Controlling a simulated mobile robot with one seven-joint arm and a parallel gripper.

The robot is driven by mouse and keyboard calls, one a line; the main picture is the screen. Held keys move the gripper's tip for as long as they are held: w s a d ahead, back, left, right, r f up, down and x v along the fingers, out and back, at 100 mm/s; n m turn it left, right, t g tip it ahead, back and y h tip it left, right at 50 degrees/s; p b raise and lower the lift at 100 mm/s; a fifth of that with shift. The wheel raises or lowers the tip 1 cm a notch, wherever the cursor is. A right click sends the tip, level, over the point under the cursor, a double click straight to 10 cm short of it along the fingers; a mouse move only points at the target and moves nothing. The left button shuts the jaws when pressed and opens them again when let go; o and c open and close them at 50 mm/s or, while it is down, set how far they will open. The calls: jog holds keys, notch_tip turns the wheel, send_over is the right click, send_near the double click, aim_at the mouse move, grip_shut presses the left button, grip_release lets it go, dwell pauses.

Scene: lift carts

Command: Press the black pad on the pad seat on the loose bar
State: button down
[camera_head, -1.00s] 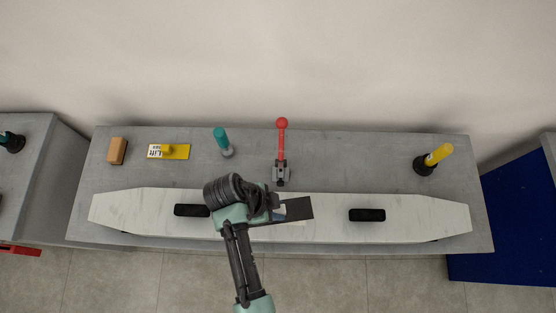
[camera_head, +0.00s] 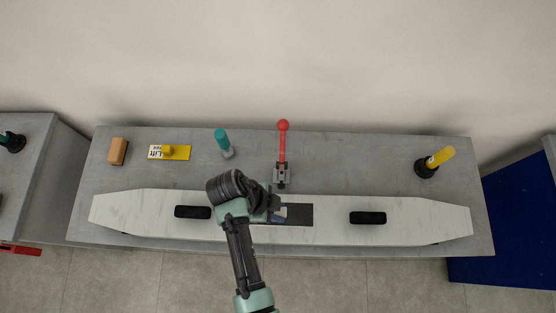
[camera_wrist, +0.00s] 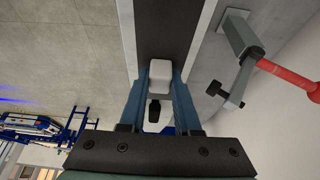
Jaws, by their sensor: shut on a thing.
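The loose bar (camera_head: 330,230) is a long pale board with tapered ends, lying along the bench front. The black pad (camera_head: 299,215) is a dark flat rectangle over the bar's middle, lined up with it; my arm hides its left part. In the wrist view the pad (camera_wrist: 165,28) runs away as a dark strip between the bar's pale edges (camera_wrist: 207,25). My gripper (camera_wrist: 160,76) is shut on a pale block at the pad's near end, seemingly its grip. The pad seat is hidden beneath, and I cannot tell whether the pad touches it.
A red-handled clamp (camera_head: 282,165) stands just behind the bar's middle. Black blocks (camera_head: 367,218) sit on the bar on either side. Behind are a teal-handled tool (camera_head: 222,140), a yellow Lift piece (camera_head: 170,152), a brown block (camera_head: 117,151) and a yellow-handled tool (camera_head: 439,156).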

jog(key=shift+f+b, duration=2.3)
jog(key=shift+f, duration=0.9)
jog(key=shift+f, duration=0.15)
jog(key=c, duration=0.5)
grip_release()
jog(key=shift+c, duration=0.2)
jog(key=b+v, duration=0.1)
jog(key=v, duration=1)
jog(key=shift+r, duration=0.4)
jog(key=shift+a+r+p, duration=0.35)
jog(key=shift+r+p, duration=0.15)
jog(key=shift+r, duration=0.1)
